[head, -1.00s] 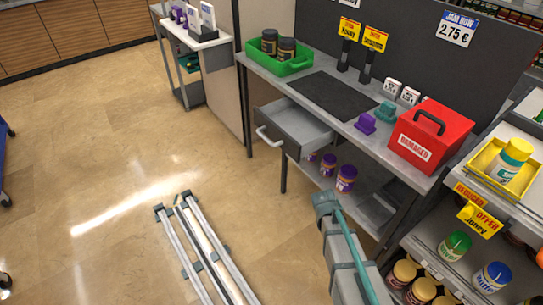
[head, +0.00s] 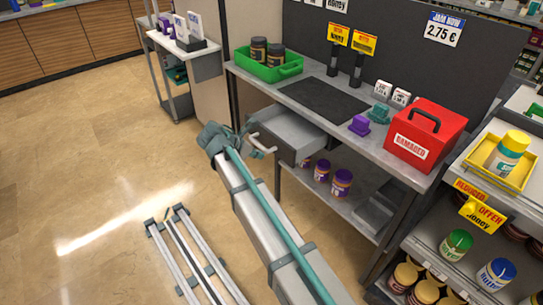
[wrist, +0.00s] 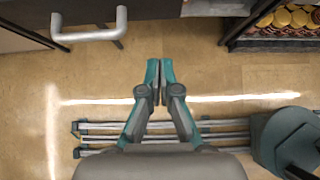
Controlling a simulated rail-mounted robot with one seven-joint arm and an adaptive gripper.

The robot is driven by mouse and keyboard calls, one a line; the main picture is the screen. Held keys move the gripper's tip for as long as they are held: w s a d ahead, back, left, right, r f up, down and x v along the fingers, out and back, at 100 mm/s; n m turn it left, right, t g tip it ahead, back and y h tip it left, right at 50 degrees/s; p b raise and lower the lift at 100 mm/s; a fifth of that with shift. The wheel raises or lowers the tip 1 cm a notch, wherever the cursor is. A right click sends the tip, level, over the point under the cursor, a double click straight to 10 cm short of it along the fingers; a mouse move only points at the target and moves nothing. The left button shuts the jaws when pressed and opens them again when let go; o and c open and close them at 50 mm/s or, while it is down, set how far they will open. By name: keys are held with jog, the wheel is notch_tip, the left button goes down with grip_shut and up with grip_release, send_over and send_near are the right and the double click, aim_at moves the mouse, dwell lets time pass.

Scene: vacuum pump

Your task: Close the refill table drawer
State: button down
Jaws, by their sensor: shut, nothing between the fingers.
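The refill table drawer (head: 302,150) is grey and stands pulled out under the left part of the refill table (head: 345,112). Its light grey bar handle (head: 258,137) faces left, toward the open floor. The handle also shows at the upper left of the wrist view (wrist: 91,34). My gripper (head: 262,150) is beside the handle in the head view, partly hidden by its own wrist. In the wrist view my gripper (wrist: 160,72) has its teal fingertips together and empty. They are to the right of the handle and apart from it.
On the tabletop are a green tray (head: 262,68) with brown jars, a purple item (head: 359,125) and a red box (head: 424,133). Purple jars (head: 341,183) stand on the lower shelf. A metal rail (head: 190,255) lies on the floor. Floor left of the drawer is clear.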

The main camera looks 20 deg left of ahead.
send_near(286, 158)
notch_tip(286, 158, down, 4)
jog(key=w+d, duration=0.1)
jog(key=w+p, duration=0.1)
jog(key=shift+w+d+f, duration=0.1)
jog(key=shift+w+d, duration=0.25)
jog(key=shift+d, duration=0.05)
jog(key=shift+w+d+p, duration=0.3)
jog(key=shift+w+p, duration=0.05)
jog(key=shift+w, duration=0.05)
jog(key=shift+w, duration=0.1)
